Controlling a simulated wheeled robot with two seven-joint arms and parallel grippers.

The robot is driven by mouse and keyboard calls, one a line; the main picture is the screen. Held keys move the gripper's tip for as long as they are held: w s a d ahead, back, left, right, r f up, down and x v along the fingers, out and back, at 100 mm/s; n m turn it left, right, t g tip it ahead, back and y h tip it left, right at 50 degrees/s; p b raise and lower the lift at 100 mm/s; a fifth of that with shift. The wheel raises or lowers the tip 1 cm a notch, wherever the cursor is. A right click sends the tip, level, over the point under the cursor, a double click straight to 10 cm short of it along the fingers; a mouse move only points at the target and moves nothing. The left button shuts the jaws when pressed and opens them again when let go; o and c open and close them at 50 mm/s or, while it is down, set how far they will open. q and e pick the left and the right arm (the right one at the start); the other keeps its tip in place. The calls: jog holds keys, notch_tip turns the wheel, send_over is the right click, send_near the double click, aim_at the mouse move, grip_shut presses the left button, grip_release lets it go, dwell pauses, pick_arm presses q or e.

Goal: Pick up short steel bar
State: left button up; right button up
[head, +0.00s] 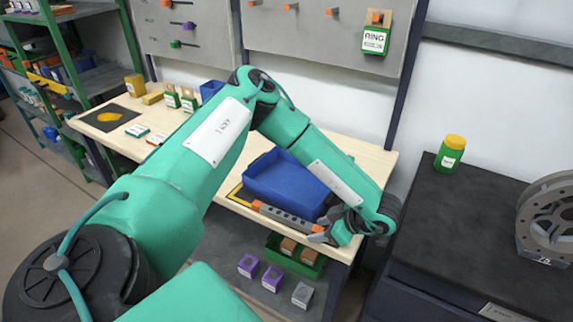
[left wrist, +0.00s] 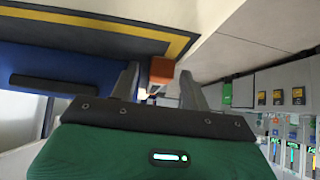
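The short steel bar (head: 286,217) is grey with dark holes and orange ends. It lies along the front edge of the wooden bench, in front of the blue bin. My left gripper (head: 322,231) is at the bar's right end in the head view. In the left wrist view, an orange end of the bar (left wrist: 161,71) shows between the two spread fingers of the gripper (left wrist: 160,88), nearer the left finger. The fingers look open; contact with the bar cannot be told. The rest of the bar is hidden in that view. My right gripper is out of view.
The blue bin (head: 285,185) stands just behind the bar on the wooden bench (head: 365,158). Below are a green tray (head: 312,268) with brown blocks and purple blocks (head: 272,278). A dark cabinet (head: 480,215) with a green jar (head: 449,155) stands at right.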

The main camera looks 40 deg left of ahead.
pick_arm(q)
grip_shut()
jog(key=shift+r, duration=0.15)
